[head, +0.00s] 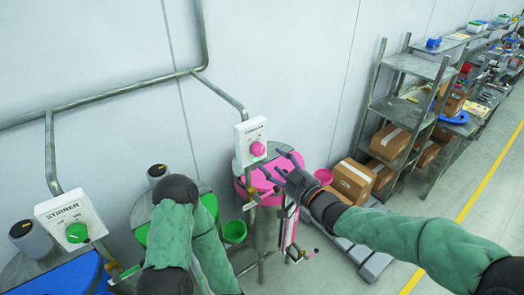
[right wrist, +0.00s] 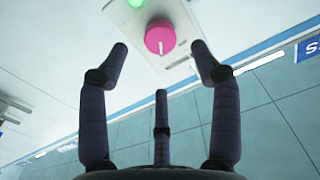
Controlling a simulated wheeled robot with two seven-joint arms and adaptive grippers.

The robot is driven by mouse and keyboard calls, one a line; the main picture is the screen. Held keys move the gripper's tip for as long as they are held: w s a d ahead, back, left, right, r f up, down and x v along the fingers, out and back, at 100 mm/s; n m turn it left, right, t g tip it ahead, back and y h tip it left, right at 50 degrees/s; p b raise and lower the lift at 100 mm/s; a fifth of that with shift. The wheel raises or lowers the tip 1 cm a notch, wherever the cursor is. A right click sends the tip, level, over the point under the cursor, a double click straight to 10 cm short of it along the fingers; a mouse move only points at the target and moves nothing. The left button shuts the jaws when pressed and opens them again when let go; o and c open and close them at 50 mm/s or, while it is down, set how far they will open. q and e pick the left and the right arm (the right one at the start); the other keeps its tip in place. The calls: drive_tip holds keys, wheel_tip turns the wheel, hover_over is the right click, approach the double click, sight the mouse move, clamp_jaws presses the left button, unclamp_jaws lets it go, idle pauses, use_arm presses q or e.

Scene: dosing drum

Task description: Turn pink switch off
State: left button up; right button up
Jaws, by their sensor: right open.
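The pink switch (head: 258,149) is a round knob on a white box (head: 243,133) on the wall above the pink drum. In the right wrist view the pink knob (right wrist: 160,37) is straight ahead, beyond and between the fingertips, with a pale line on its face. My right gripper (head: 273,167) is open and empty, just below and to the right of the knob in the head view. It also shows in the right wrist view (right wrist: 158,48), with its fingers spread and apart from the knob. My left arm shows at the lower left, but its gripper cannot be made out.
A green knob (head: 77,232) sits on a second white box (head: 70,219), labelled STIRRER, at the left. The pink drum (head: 268,176) stands below the pink switch. Shelves (head: 408,105) and cardboard boxes (head: 353,180) stand at the right. Grey pipes run along the wall.

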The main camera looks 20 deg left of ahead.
sight(261, 152)
drive_tip(key=p+x, duration=0.1)
drive_tip(key=x, duration=0.5)
drive_tip(key=shift+w+a, duration=0.25)
drive_tip(key=shift+a, duration=0.05)
